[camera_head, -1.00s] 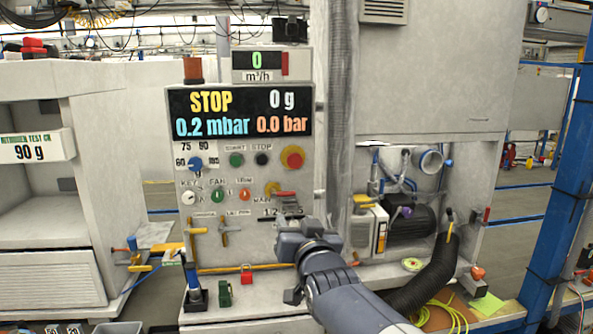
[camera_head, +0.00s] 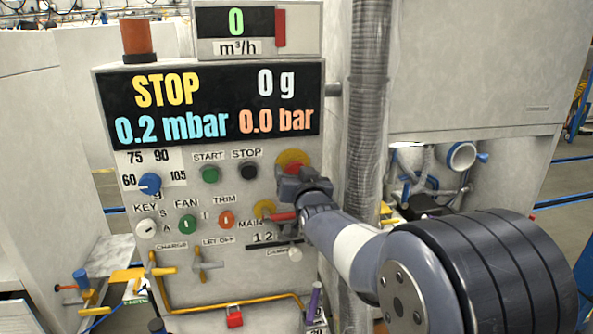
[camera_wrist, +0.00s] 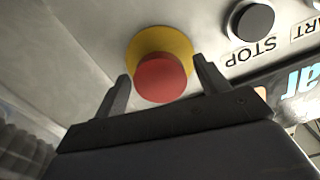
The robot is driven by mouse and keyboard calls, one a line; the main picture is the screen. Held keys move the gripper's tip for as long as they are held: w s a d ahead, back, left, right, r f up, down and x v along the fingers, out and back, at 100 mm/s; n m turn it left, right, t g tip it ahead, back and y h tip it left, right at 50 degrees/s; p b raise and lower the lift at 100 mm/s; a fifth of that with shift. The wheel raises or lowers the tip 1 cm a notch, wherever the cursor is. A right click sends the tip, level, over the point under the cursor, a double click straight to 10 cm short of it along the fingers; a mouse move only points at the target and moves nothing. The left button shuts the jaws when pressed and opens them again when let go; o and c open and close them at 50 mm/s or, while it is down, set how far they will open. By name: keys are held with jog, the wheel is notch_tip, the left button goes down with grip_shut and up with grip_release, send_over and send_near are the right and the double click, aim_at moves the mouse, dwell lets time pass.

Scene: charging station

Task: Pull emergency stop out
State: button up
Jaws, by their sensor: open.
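The emergency stop is a red mushroom button on a yellow round base. In the head view only the top of its yellow base (camera_head: 292,158) and a little of the red cap show behind my gripper (camera_head: 300,178). In the wrist view the red emergency stop (camera_wrist: 161,78) sits between the two fingers of my gripper (camera_wrist: 162,78). The fingers are open, one on each side of the cap, with a gap to it on both sides. The wrist view is upside down relative to the panel lettering.
The black STOP button (camera_head: 249,171) and green START button (camera_head: 209,174) are left of the emergency stop. A yellow-and-red main switch (camera_head: 266,211) is just below my gripper. A grey corrugated hose (camera_head: 366,100) runs vertically to the right.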

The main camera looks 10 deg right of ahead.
jog(key=shift+w, duration=0.1)
jog(key=shift+c, duration=0.4)
jog(key=c, duration=1.3)
jog(key=shift+s+f+b, duration=0.15)
jog(key=shift+s+b, duration=0.55)
jog(key=shift+b, duration=0.45)
jog(key=o, duration=1.4)
jog(key=shift+s, duration=0.1)
jog(key=shift+s, duration=0.1)
jog(key=s+b, duration=0.2)
jog(key=s, duration=0.8)
jog(key=shift+s, duration=0.35)
